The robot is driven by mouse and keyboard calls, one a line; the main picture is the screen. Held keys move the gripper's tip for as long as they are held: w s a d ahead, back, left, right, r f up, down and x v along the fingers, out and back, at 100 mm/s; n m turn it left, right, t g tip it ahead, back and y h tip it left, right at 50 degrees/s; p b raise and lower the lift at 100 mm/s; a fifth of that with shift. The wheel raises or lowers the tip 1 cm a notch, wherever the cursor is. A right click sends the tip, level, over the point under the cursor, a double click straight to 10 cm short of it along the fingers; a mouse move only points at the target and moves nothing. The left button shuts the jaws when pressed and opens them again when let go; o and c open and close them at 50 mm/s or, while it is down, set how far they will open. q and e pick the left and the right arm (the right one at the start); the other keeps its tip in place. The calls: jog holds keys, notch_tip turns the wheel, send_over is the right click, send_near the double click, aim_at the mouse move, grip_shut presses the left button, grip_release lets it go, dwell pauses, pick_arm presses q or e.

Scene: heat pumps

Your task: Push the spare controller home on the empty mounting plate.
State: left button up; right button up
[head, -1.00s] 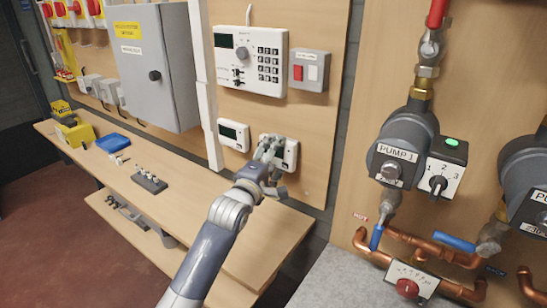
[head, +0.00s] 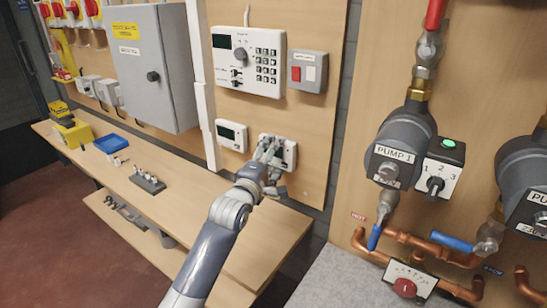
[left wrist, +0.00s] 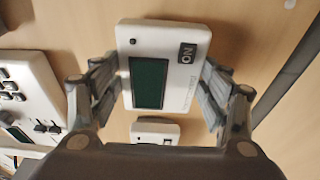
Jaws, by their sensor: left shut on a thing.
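The spare controller, a white box with a dark green screen (left wrist: 150,82), sits between the fingers of my left gripper (head: 268,158). In the head view its white face (head: 289,153) shows partly behind the fingers, against the wooden board. In the left wrist view the fingers lie along its two sides, and my gripper is shut on it. The mounting plate is hidden; I cannot tell whether the controller is fully seated on it. My right gripper is not in view.
A similar white controller (head: 231,135) is on the board just left. A large keypad panel (head: 249,62) and a switch box (head: 307,71) are above. The bench (head: 215,205) below holds a dark block with several fittings (head: 147,180). Pump 1 (head: 400,150) is at the right.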

pick_arm(q)
jog(key=shift+w+d+r, duration=0.1)
jog(key=shift+w+d, duration=0.05)
jog(key=shift+w, duration=0.05)
dwell(0.4)
jog(key=o, duration=0.7)
jog(key=shift+o, duration=1.1)
jog(key=shift+w, duration=0.1)
jog(key=w+a+p+v, duration=0.1)
jog(key=a+p+v, duration=0.1)
jog(key=p+v, duration=0.6)
jog(key=shift+a+p+v, duration=0.25)
jog(key=shift+p+v, duration=0.1)
jog(key=shift+v, duration=2.6)
